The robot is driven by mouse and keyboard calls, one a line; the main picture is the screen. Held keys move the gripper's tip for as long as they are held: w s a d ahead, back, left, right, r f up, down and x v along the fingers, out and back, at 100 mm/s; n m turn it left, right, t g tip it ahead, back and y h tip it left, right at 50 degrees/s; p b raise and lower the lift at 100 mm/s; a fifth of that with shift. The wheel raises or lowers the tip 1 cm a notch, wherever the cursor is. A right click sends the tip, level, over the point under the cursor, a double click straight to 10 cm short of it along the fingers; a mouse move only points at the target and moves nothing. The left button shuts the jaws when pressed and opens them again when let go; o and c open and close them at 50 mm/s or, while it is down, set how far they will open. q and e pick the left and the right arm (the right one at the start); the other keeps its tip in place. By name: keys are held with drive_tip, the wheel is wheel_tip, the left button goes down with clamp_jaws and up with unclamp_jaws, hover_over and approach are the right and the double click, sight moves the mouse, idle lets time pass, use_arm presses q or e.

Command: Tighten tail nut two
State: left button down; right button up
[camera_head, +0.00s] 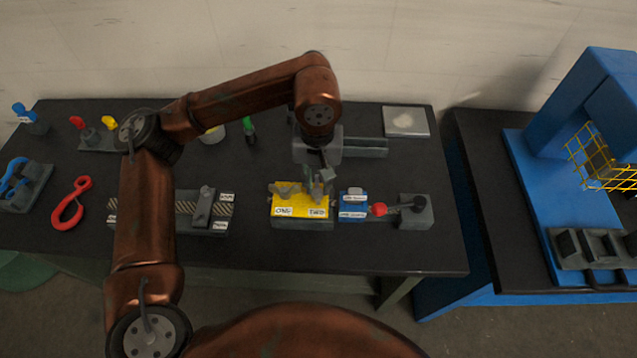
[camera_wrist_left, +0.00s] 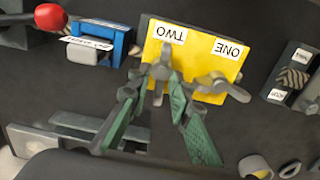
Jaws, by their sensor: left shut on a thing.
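The yellow block (camera_head: 276,203) stands near the middle of the bench, with labels ONE and TWO on its front edge; it also shows in the left wrist view (camera_wrist_left: 197,62). Grey wing nut one (camera_head: 287,188) sits on its left half, and shows uncovered in the left wrist view (camera_wrist_left: 217,84). My left gripper (camera_head: 319,187) reaches down from above at the TWO side. In the left wrist view its fingertips (camera_wrist_left: 160,82) are shut on grey tail nut two (camera_wrist_left: 162,68), which they partly hide. My right gripper is not in view.
A blue block (camera_head: 352,205) and a red-knobbed grey fixture (camera_head: 416,212) stand close to the right. A blue machine (camera_head: 590,120) stands on the right-hand bench.

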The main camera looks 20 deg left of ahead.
sight(318, 185)
use_arm(q)
drive_tip(key=shift+m+b, duration=0.75)
drive_tip(key=shift+m, duration=0.75)
drive_tip(key=c, duration=2.1)
unclamp_jaws()
drive_tip(key=shift+r, duration=0.1)
wheel_tip(318, 185, up, 12)
drive_tip(key=shift+f, duration=0.1)
drive_tip(key=shift+d, duration=0.1)
